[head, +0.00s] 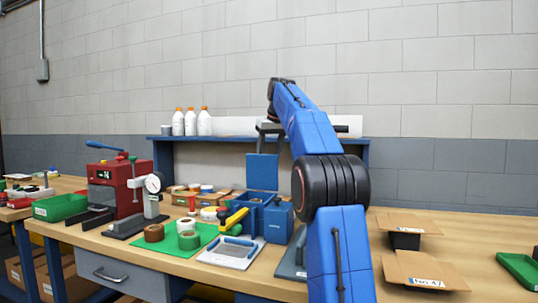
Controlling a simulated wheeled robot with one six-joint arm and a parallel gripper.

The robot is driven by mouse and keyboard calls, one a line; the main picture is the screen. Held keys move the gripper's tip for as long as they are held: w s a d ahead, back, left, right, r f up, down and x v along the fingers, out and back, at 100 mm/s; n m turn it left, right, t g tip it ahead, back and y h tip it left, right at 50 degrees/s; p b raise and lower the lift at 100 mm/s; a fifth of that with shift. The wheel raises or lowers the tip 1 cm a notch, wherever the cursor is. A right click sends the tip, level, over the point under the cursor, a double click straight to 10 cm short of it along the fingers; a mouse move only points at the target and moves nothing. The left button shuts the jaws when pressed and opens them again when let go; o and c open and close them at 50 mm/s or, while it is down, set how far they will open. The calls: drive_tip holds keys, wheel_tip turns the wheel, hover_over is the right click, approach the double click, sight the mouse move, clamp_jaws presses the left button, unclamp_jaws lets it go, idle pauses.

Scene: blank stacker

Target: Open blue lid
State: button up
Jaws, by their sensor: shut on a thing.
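The blue lid (262,172) is a flat square panel that stands upright in the middle of the head view. My gripper (261,150) is above it, with its fingers pointing down and shut on the lid's top edge. The fingertips are small and partly dark in this view. A blue box (278,224) with a pale label stands on the bench below the lid and a little to its right. I cannot tell whether the lid's lower edge touches anything.
A blue open bin (247,218), a yellow-handled tool (235,218) and a white tray (231,252) crowd the left. Tape rolls lie on a green mat (178,243). A red press (118,187) stands farther left. Cardboard boxes (424,270) are at right. White bottles (190,122) line the shelf.

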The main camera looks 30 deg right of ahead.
drive_tip(key=shift+w+d+f, duration=0.15)
drive_tip(key=shift+d+f, duration=0.05)
drive_tip(key=shift+f, duration=0.25)
drive_tip(key=shift+w+d+f, duration=0.1)
drive_tip(key=shift+d+f, duration=0.05)
drive_tip(key=shift+f, duration=0.25)
drive_tip(key=v, duration=1.3)
drive_tip(key=shift+a+r, duration=0.3)
drive_tip(key=shift+r, duration=0.05)
